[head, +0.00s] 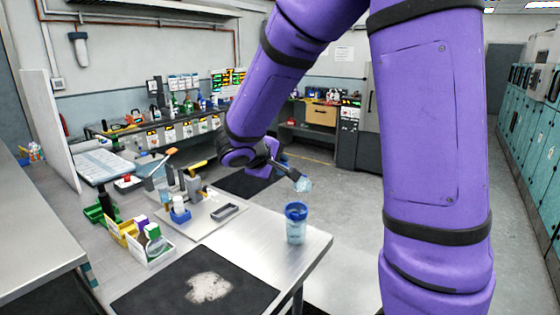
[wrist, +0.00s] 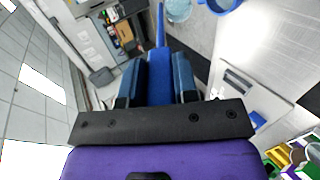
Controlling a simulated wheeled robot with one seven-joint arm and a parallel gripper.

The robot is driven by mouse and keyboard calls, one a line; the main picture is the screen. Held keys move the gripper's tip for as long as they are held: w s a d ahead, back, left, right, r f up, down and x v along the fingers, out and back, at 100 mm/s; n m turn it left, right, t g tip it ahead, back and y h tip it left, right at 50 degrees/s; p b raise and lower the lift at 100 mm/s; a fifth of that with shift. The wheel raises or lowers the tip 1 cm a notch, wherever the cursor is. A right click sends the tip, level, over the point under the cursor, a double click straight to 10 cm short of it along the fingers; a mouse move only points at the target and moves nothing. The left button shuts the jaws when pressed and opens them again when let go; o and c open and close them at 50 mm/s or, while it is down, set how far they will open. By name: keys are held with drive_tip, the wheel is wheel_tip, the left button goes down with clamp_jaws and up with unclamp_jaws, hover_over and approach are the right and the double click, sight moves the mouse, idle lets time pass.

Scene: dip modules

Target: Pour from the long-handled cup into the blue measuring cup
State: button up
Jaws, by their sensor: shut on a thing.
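My gripper (head: 284,168) reaches in from above and is shut on the blue handle of the long-handled cup. In the wrist view the handle (wrist: 160,75) lies between the two fingers and points away from the palm. The long-handled cup's pale, clear bowl (head: 304,184) is in the air, above and slightly right of the blue measuring cup (head: 296,225). The measuring cup stands upright on the metal table near its right edge; its blue rim also shows at the top of the wrist view (wrist: 222,5). I cannot tell the bowl's contents or exact tilt.
A light tray (head: 205,222) with a stand and small items lies left of the measuring cup. A box of bottles (head: 147,245) is farther left. A black mat (head: 240,292) with a pale patch lies in front. The table's right edge is close to the measuring cup.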

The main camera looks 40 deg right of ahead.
drive_tip(key=shift+s+a+f+h, duration=0.1)
drive_tip(key=shift+a+f+h, duration=0.15)
drive_tip(key=shift+f, duration=0.2)
drive_tip(key=shift+s+a+f+h, duration=0.15)
drive_tip(key=shift+a+f, duration=0.1)
drive_tip(key=shift+f, duration=0.2)
idle(0.6)
drive_tip(key=shift+a+f, duration=0.1)
drive_tip(key=shift+f, duration=0.05)
drive_tip(key=shift+s+a+f+t+h, duration=0.15)
drive_tip(key=shift+a+f+h, duration=0.2)
drive_tip(key=shift+f, duration=0.35)
drive_tip(key=shift+s+a+f+t+h, duration=0.1)
drive_tip(key=shift+a+f+t+h, duration=0.25)
drive_tip(key=shift+f, duration=0.4)
drive_tip(key=shift+s+a+f+h, duration=0.1)
drive_tip(key=shift+a+f+h, duration=0.1)
drive_tip(key=shift+f+h, duration=0.35)
drive_tip(key=shift+f, duration=0.2)
